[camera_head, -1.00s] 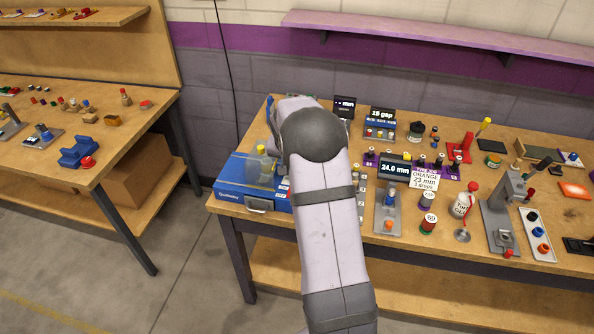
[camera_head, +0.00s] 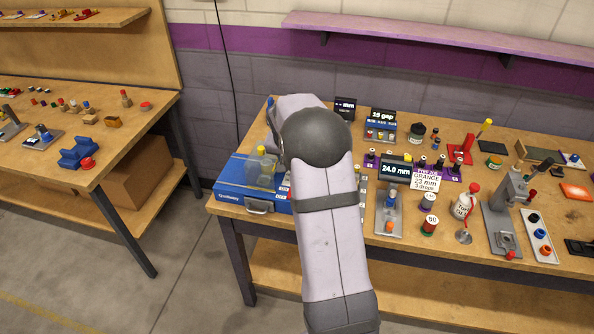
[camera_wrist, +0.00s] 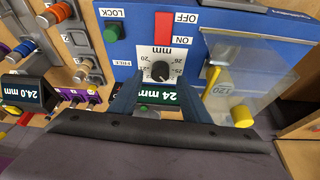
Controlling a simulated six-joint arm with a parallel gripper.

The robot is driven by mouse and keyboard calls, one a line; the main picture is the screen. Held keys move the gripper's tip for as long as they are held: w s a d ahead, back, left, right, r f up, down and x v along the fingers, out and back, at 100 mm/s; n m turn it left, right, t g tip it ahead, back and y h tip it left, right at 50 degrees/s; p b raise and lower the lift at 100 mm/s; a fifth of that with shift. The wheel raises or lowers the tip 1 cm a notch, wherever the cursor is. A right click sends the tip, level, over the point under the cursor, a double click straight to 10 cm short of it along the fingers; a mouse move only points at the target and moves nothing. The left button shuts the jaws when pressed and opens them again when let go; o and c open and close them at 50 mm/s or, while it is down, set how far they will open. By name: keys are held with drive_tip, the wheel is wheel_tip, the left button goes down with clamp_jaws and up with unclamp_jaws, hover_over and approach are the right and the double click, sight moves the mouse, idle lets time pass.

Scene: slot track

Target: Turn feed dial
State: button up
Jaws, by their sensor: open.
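The feed dial (camera_wrist: 160,71) is a small dark round knob on a white scale plate marked mm, seen upside down in the wrist view. The plate is on a blue panel. My gripper (camera_wrist: 157,88) is open, with one finger on each side below the dial in that view. I cannot tell whether either finger touches it. A dark display (camera_wrist: 172,97) by the fingers reads 24 mm. In the head view, my arm hides my gripper and the dial; part of the blue unit (camera_head: 232,195) shows left of my arm.
A red switch (camera_wrist: 163,30) with OFF and ON labels and a green button (camera_wrist: 113,31) by LOCK are near the dial. A clear cover (camera_wrist: 245,75) and yellow knob (camera_wrist: 242,116) are on the right. A 24.0 mm display (camera_head: 396,170) and several fixtures crowd the bench.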

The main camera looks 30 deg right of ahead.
drive_tip(key=b+v, duration=0.1)
drive_tip(key=v, duration=0.4)
drive_tip(key=shift+a, duration=0.1)
idle(0.3)
drive_tip(key=shift+m+g+y, duration=0.4)
drive_tip(key=shift+m+y, duration=0.3)
drive_tip(key=s+a+f, duration=0.1)
drive_tip(key=s+a+b, duration=0.1)
drive_tip(key=s+a+f, duration=0.1)
drive_tip(key=s+a, duration=0.1)
drive_tip(key=shift+f, duration=0.3)
drive_tip(key=s+a+f+n+g+y, duration=0.1)
drive_tip(key=s+a+f+n, duration=0.1)
drive_tip(key=s+a+n, duration=0.3)
drive_tip(key=s+a+f+n+g+y, duration=0.1)
drive_tip(key=s+a+n, duration=0.5)
drive_tip(key=s+a, duration=0.7)
drive_tip(key=shift+s+f+p, duration=0.45)
drive_tip(key=shift+s+f, duration=0.05)
drive_tip(key=shift+s, duration=2.2)
